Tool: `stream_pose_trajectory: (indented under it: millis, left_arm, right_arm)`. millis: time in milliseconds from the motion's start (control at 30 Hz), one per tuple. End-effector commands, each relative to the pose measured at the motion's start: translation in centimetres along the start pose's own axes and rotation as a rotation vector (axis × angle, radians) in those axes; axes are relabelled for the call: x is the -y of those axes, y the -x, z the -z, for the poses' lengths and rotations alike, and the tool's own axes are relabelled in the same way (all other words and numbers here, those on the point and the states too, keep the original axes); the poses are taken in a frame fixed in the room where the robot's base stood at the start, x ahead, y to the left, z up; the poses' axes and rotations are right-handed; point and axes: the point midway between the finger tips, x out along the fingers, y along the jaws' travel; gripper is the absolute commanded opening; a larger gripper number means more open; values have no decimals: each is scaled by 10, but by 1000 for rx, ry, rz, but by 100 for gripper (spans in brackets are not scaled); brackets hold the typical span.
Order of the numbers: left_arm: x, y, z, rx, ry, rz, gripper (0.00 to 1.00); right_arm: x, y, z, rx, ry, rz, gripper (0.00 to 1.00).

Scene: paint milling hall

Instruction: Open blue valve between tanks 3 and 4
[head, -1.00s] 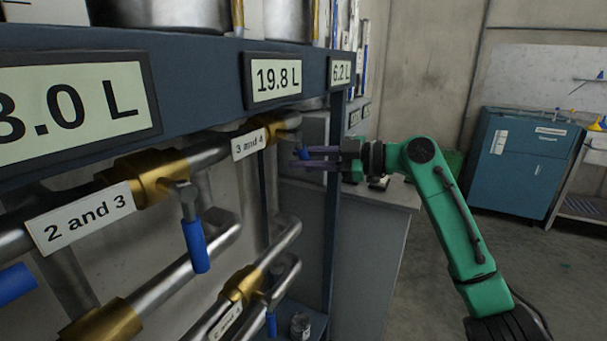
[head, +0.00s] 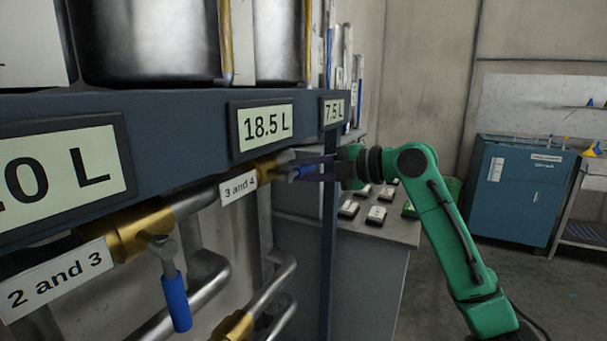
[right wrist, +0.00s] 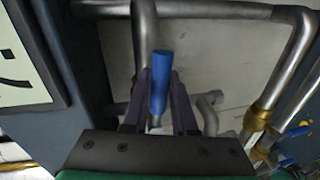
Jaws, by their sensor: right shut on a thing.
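The valve labelled "3 and 4" has a brass body (head: 266,170) and a blue handle (head: 303,172). Its white label (head: 238,187) hangs on the pipe just left of it. My right gripper (head: 300,166) reaches in from the right and is shut on this blue handle. In the right wrist view, the blue handle (right wrist: 159,80) stands between the two dark fingers of the right gripper (right wrist: 160,90). My left gripper is out of view.
The "2 and 3" valve handle (head: 176,303) hangs down at lower left, near its label (head: 57,280). The blue rack beam (head: 190,125) runs above the pipes. A grey bench (head: 375,228) with small dark items stands behind my right arm. Floor to the right is open.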

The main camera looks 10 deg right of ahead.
Motion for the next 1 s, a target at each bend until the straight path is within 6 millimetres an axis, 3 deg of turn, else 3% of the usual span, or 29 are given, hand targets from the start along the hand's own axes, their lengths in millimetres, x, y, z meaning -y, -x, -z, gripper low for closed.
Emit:
stream_pose_trajectory:
  millis: [300,733,767,833,1000]
  left_arm:
    - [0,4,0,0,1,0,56]
    - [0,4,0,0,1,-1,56]
    - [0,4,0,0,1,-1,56]
    - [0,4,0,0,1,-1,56]
    - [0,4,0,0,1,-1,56]
  right_arm:
    - [-8,2,1,19,96,-3,0]
    - [-9,2,1,21,106,-3,0]
    - [-9,2,1,21,106,-3,29]
    - [-9,2,1,21,105,-3,56]
    - [-8,2,1,20,103,-2,56]
